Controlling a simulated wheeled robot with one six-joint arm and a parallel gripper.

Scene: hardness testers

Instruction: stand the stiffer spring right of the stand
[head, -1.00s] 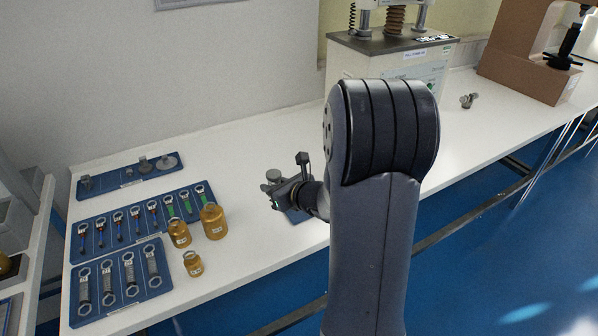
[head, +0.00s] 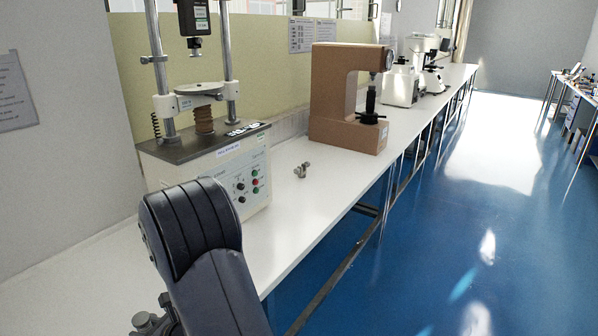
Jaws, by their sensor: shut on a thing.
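The stand is a testing machine (head: 170,172) with two upright columns, left of centre in the head view. A thick brown coil spring (head: 204,121) stands upright on its deck, under a round plate. A thin dark coil spring (head: 155,126) stands upright at the deck's left end. My gripper (head: 146,328) is at the bottom left edge, mostly cut off, low and well in front of the machine. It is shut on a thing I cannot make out. A grey round knob (head: 140,318) shows at it; whether it is held is unclear.
A small grey fitting (head: 302,171) lies on the white bench (head: 290,222) right of the machine, with bare bench around it. A brown C-shaped tester (head: 330,105) stands farther right. The bench's front edge borders the blue floor. My arm covers part of the machine's front.

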